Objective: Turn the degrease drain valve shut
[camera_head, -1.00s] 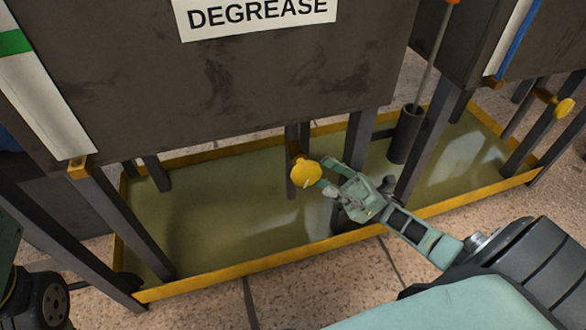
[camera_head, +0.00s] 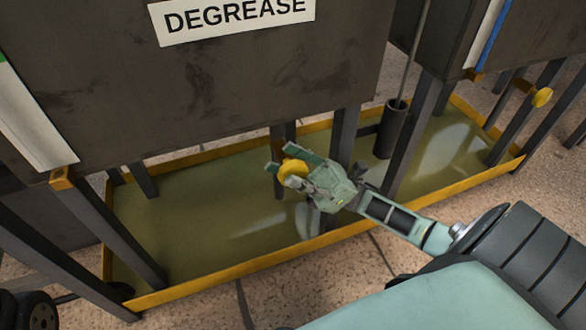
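The degrease tank (camera_head: 220,90) is a dark, stained box with a white DEGREASE label (camera_head: 232,16). Its drain valve has a round yellow knob (camera_head: 292,171) below the tank's underside, in front of a leg. My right gripper (camera_head: 281,166) reaches in from the right. Its green fingers are spread, one on each side of the knob, with the knob partly between them. I cannot tell whether they touch it. The gripper hides part of the knob and the pipe behind it. My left gripper is not in view.
A yellow-rimmed tray (camera_head: 225,268) of greenish liquid lies under the tanks. Dark legs (camera_head: 412,135) stand near my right arm, beside a dark cylinder (camera_head: 390,130) with a rod. Another yellow knob (camera_head: 542,97) is at far right.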

